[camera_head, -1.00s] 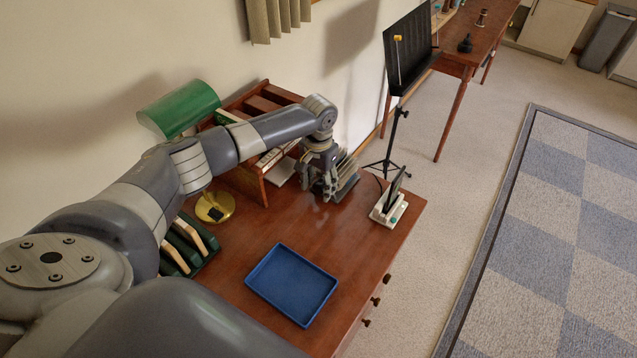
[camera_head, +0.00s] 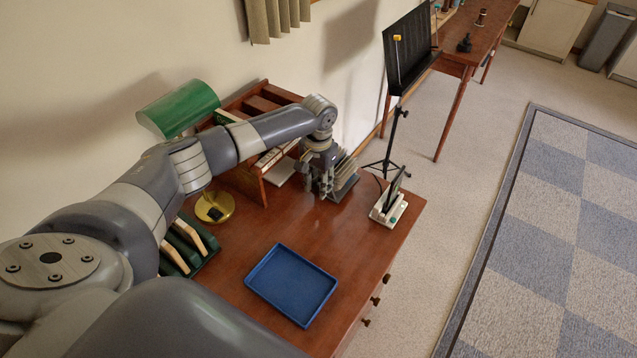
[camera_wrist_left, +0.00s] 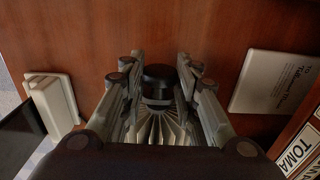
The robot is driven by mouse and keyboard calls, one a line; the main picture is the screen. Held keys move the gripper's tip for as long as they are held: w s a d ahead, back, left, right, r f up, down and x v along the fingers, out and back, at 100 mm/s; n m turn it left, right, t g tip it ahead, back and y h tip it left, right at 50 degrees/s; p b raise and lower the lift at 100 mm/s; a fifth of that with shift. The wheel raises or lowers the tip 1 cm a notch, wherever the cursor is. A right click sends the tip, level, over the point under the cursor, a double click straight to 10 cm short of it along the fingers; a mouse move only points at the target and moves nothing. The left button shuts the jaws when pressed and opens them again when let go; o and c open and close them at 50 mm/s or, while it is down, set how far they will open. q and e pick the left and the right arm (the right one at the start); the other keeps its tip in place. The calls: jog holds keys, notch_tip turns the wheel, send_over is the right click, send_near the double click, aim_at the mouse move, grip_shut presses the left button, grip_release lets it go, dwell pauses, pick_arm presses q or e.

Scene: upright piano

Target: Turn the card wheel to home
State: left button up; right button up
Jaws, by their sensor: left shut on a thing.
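The card wheel (camera_head: 346,176), a fan of pale cards on a dark base, stands near the desk's back edge in the head view. In the left wrist view its cards (camera_wrist_left: 160,130) fan out below a round black knob (camera_wrist_left: 159,77). My left gripper (camera_head: 318,192) is at the wheel's near side and hides part of it. In the wrist view its fingers (camera_wrist_left: 157,72) stand on both sides of the knob, shut on it. The exact finger contact is hard to make out. My right gripper is not in view.
A white device with a dark upright panel (camera_head: 388,208) stands right of the wheel. A wooden organiser (camera_head: 256,187) and a green lamp (camera_head: 180,108) are at the left. A blue tray (camera_head: 291,285) lies in front. A printed white booklet (camera_wrist_left: 275,82) lies near the gripper.

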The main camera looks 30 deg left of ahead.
pick_arm(q)
jog(key=shift+s+f, duration=0.1)
dwell(0.4)
jog(key=o, duration=1.1)
notch_tip(320, 180, up, 12)
jog(key=shift+r, duration=0.1)
